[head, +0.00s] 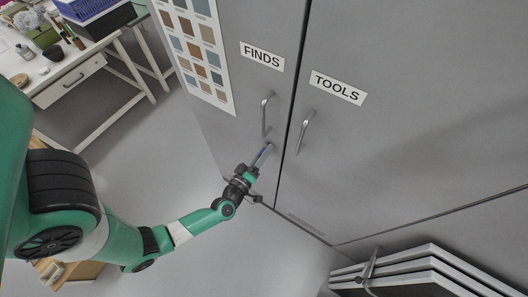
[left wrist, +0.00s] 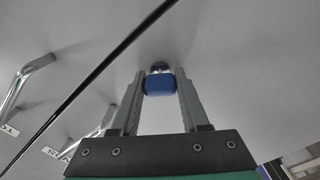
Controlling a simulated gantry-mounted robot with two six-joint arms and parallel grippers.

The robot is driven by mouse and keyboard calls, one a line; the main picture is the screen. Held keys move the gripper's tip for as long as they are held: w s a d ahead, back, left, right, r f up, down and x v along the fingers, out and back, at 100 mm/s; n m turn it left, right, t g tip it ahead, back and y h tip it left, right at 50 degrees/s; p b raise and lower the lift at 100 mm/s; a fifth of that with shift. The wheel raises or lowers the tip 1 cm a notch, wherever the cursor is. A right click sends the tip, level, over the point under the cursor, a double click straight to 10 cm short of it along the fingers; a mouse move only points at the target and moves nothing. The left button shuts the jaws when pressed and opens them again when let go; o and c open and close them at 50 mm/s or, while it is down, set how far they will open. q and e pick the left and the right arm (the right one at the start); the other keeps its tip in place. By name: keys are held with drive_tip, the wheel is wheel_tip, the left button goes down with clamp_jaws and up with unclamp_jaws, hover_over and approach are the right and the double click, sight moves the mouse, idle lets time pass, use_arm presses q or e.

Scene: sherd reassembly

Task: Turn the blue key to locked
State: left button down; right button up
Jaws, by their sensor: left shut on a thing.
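The blue key (left wrist: 160,85) sits in a round metal lock (left wrist: 160,67) on the grey cabinet door, seen in the left wrist view. My left gripper (left wrist: 160,88) is shut on the key's blue head, one finger on each side. In the head view the left gripper (head: 260,162) reaches the door labelled FINDS (head: 262,56), below its handle (head: 266,114), with a bit of blue between the fingers. The lock's markings and the key's exact turn angle cannot be made out. My right gripper is in neither view.
The neighbouring door labelled TOOLS (head: 338,87) has its own metal handle (head: 305,132), close to the right. Both doors look closed. A white table (head: 75,78) with objects stands at upper left. Open floor lies left of the cabinet.

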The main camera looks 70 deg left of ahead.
use_arm(q)
drive_tip(key=n+b, duration=0.1)
drive_tip(key=n, duration=0.5)
drive_tip(key=shift+n, duration=0.3)
idle(0.4)
drive_tip(key=shift+c, duration=2)
unclamp_jaws()
drive_tip(key=p+v, duration=0.2)
drive_tip(key=v, duration=0.9)
drive_tip(key=shift+s+d, duration=0.2)
drive_tip(key=shift+s, duration=0.1)
